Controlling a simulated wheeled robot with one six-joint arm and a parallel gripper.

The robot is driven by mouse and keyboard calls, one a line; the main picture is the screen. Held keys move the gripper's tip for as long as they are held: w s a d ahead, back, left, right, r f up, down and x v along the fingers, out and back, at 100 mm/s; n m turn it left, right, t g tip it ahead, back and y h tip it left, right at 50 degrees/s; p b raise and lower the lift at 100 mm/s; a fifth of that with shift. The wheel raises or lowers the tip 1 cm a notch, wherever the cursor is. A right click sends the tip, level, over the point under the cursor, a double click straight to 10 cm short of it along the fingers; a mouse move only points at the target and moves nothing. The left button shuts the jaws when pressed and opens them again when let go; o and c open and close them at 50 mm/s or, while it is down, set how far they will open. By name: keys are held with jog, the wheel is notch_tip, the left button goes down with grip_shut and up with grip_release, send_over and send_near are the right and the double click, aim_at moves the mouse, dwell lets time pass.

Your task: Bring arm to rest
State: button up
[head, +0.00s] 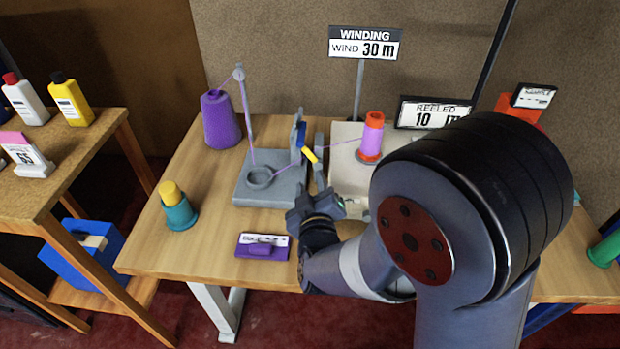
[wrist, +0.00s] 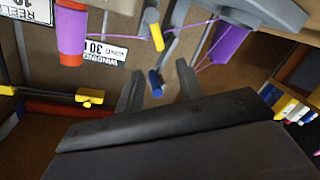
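My gripper (head: 318,203) is over the table, in front of the grey winding stand, with my arm reaching in from the right. In the wrist view, its two grey fingers (wrist: 160,72) stand apart. A blue cylinder end (wrist: 155,82) shows between them, but it appears to lie beyond the fingers, and I see no grip on it. The winding stand (head: 245,188) has a yellow handle (head: 310,154). Purple yarn runs from the purple cone (head: 221,120) over a post to the orange-red spool (head: 372,135). The counter sign (head: 432,114) reads 10 m.
The wooden table (head: 200,252) carries a teal cone with a yellow top (head: 178,207) and a purple labelled holder (head: 262,246). A sign (head: 364,43) reads wind 30 m. A side table with bottles (head: 70,100) stands left.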

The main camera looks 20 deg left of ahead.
dwell(0.3)
jog(key=p+x, duration=0.1)
jog(key=x, duration=0.9)
jog(key=shift+w+a, duration=0.15)
jog(key=shift+w, duration=0.25)
jog(key=shift+s, duration=0.1)
send_near(307, 153)
jog(key=x, duration=0.8)
jog(key=shift+w+a, duration=0.1)
jog(key=shift+w, duration=0.1)
jog(key=shift+w+d+r+m, duration=0.15)
jog(key=shift+d+m, duration=0.3)
jog(key=shift+m, duration=0.75)
